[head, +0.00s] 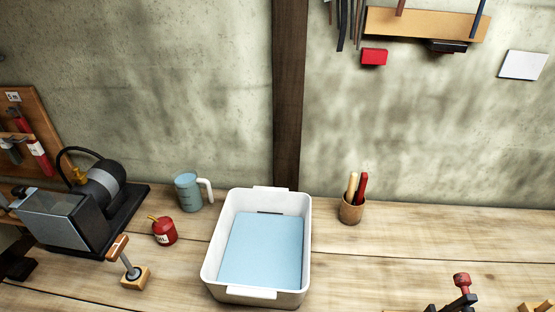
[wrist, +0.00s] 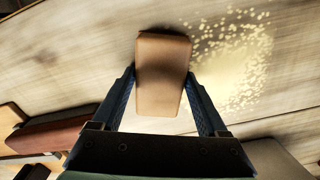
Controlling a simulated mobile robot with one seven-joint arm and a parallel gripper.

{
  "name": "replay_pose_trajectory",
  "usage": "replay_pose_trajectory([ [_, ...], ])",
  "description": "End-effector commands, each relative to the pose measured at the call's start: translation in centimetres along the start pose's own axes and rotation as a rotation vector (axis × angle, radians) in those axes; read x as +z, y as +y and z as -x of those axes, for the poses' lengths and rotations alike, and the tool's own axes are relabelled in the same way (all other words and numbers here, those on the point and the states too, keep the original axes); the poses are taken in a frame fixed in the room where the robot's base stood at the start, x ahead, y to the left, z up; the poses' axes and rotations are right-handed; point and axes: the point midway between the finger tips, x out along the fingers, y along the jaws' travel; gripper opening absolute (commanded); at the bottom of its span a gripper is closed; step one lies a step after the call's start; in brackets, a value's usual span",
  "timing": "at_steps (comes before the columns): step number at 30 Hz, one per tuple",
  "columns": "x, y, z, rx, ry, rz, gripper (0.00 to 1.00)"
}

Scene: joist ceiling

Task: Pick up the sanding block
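The sanding block appears to be the tan-brown block (wrist: 161,75) in the wrist view, with a worn-looking upper face and rounded edges. My gripper (wrist: 162,72) reaches over it, with one dark blue finger on each side. Both fingertips lie very close to the block's long sides. I cannot tell whether they touch it or whether it is clear of the wooden surface. I do not see my gripper in the head view, and I cannot pick out this block there.
Pale sawdust (wrist: 235,60) lies right of the block. On the bench stand a white tub (head: 211,262) with a light blue bottom, a blue jug (head: 187,192), a red can (head: 164,231), a brush cup (head: 351,211) and a grinder-like machine (head: 75,215). Bare wood (head: 420,245) shows at right.

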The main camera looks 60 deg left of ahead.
Motion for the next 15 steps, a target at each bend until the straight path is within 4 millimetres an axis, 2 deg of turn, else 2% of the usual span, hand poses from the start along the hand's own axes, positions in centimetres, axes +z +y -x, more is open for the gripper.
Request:
replay_pose_trajectory([
  [1, -0.01, 0.0, 0.02, 0.0, 0.0, 0.0, 0.66],
  [10, -0.01, 0.0, 0.03, 0.0, 0.0, 0.0, 0.12],
  [15, -0.02, 0.0, 0.05, 0.0, 0.0, 0.0, 0.11],
])
